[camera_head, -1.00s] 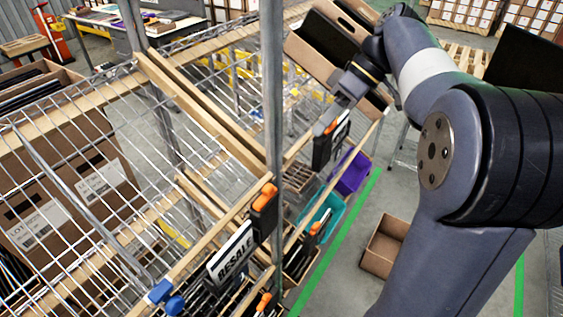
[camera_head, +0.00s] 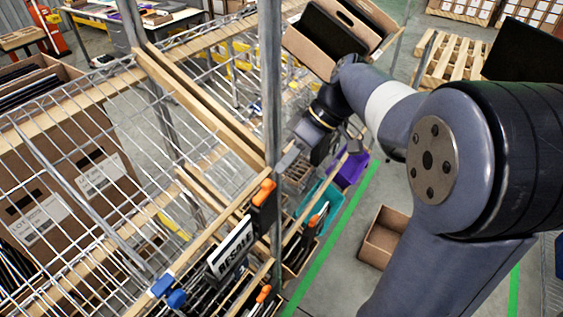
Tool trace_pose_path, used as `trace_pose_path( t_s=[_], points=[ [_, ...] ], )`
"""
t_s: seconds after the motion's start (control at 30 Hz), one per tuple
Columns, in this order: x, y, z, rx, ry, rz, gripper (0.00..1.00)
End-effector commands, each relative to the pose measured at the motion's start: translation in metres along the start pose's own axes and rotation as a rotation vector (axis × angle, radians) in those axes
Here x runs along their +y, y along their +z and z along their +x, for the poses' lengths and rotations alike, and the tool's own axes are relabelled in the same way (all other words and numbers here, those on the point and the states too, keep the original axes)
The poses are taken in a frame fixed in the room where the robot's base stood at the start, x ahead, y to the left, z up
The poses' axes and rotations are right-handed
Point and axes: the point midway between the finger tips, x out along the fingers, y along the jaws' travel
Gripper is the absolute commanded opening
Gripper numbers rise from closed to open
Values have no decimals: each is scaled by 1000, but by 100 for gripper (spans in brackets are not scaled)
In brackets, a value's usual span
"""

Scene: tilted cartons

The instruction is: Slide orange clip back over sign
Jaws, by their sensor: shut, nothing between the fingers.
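The white RESALE sign (camera_head: 231,247) hangs tilted on the wooden shelf rail at lower centre. An orange clip (camera_head: 264,191) with a black body stands at the sign's upper right end, close to the grey post. Whether the clip overlaps the sign cannot be told. My gripper (camera_head: 286,160) is shut and empty, just right of the post and above the clip, apart from it. The wrist hides part of the far rail and the black sign there. A second orange clip (camera_head: 264,293) sits lower down near the bottom edge.
The grey upright post (camera_head: 271,80) stands beside my gripper. A tilted carton (camera_head: 335,40) is behind my wrist. Teal (camera_head: 322,203) and purple (camera_head: 354,169) bins and an open floor box (camera_head: 384,238) lie right.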

Motion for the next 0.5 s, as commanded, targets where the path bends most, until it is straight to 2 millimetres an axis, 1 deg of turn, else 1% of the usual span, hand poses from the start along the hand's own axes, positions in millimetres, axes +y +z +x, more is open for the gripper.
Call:
trace_pose_path(
  t_s=[0.03,0.2,0.5],
  points=[
    [-7,-1,1,-1,-1,-1,0],
    [-16,0,8,-1,-1,0,0],
    [-17,0,9,0,0,0,0]
  ],
)
